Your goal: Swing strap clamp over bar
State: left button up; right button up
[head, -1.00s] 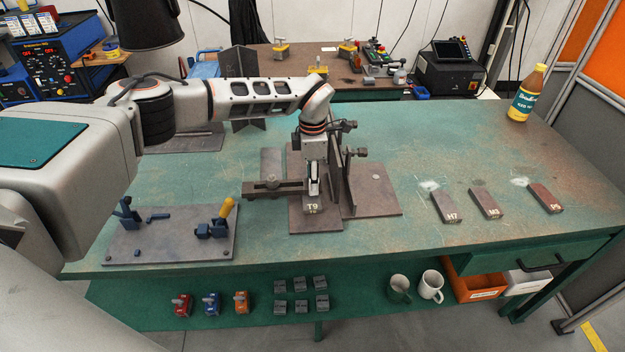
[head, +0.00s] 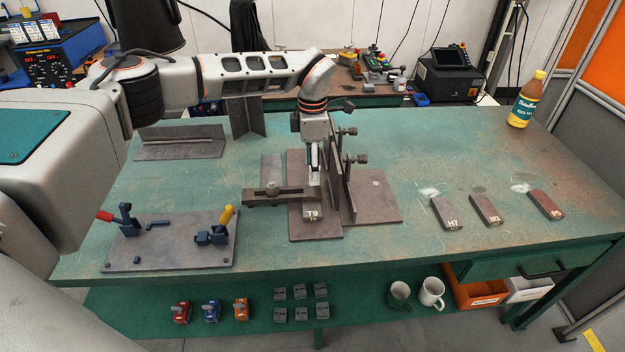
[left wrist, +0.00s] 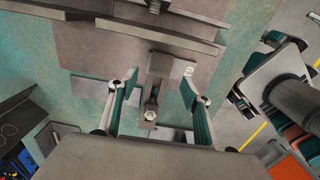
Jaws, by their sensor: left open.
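The strap clamp (head: 258,198) is a dark flat bar with a bolt, lying crosswise left of the T9 bar. The T9 bar (head: 312,215) lies on the brown fixture plate (head: 328,229) beside the upright plates. My left gripper (head: 313,180) points down over the T9 bar, near the strap's right end. In the left wrist view its jaws (left wrist: 158,98) are apart with the strap and bolt (left wrist: 151,104) seen between them. The strap's far end appears to reach over the T9 bar (left wrist: 178,68); contact is unclear. My right gripper is out of view.
Upright plates (head: 342,180) with screws stand close right of my left gripper. A plate with toggle clamps (head: 170,250) lies at left. Bars H7 (head: 445,212), M3 (head: 486,210) and P5 (head: 545,205) lie at right. The bench between fixture and bars is clear.

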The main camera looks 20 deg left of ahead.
pick_arm(q)
notch_tip(320, 180, up, 5)
jog(key=shift+f, duration=0.1)
dwell(0.6)
